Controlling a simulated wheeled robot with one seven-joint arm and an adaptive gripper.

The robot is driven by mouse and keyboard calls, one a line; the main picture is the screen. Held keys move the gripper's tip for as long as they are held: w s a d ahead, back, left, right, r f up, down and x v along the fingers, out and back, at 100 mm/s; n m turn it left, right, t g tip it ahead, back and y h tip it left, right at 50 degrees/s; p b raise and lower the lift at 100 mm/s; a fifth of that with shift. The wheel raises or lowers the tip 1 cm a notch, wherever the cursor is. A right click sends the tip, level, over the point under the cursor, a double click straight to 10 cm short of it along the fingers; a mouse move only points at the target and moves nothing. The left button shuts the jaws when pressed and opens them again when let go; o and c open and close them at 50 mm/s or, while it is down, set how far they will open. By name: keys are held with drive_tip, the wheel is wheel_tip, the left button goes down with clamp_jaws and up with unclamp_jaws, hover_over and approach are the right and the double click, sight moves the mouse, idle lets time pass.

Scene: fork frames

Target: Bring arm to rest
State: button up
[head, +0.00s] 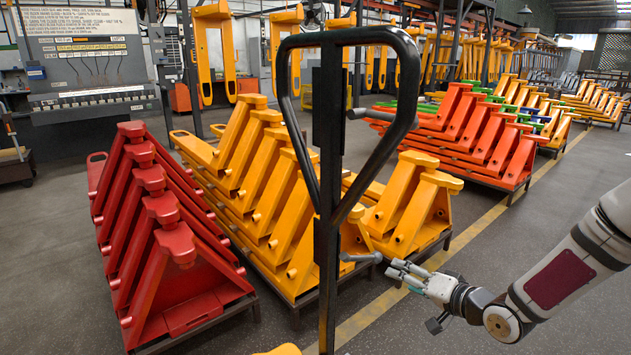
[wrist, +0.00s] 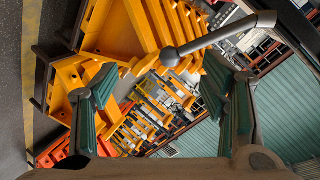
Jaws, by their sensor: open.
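My gripper (head: 398,274) is at the lower right of the head view, at the end of my arm, which reaches in from the right edge. Its two green-padded fingers are spread apart in the wrist view (wrist: 160,100), with nothing held between them. A grey lever (head: 360,258) sticks out from the black handle post (head: 328,200), just left of my fingertips. In the wrist view the lever (wrist: 218,36) crosses the upper middle, its round end beyond the gap between the fingers. I cannot tell any contact.
The black looped handle (head: 405,85) stands upright close in front. Behind it are red frames (head: 165,240), yellow frames (head: 260,190) and orange frames (head: 470,130) on low racks. Grey floor (head: 530,225) with a yellow line is open to the right, beyond my arm.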

drive_tip(key=s+d+r+n+g+h, duration=0.35)
drive_tip(key=s+r+g+h, duration=0.45)
drive_tip(key=s+r, duration=0.6)
drive_tip(key=s+a+r+n+g+y, duration=0.1)
drive_tip(key=s+a+r, duration=0.15)
drive_tip(key=s, duration=0.75)
drive_tip(key=s+a+r+g, duration=0.15)
drive_tip(key=s+a, duration=0.25)
drive_tip(key=s, duration=0.5)
drive_tip(key=s+a+r+n+g+y, duration=0.1)
drive_tip(key=s+a+g, duration=0.15)
drive_tip(key=s, duration=0.75)
wheel_tip(320, 180, up, 27)
drive_tip(key=t+p, duration=0.4)
drive_tip(key=p, duration=2.1)
drive_tip(key=shift+t+h+p, duration=0.3)
drive_tip(key=shift+t+p, duration=0.1)
drive_tip(key=shift+w+f+m, duration=0.1)
drive_tip(key=shift+w+m, duration=0.05)
drive_tip(key=shift+m, duration=0.1)
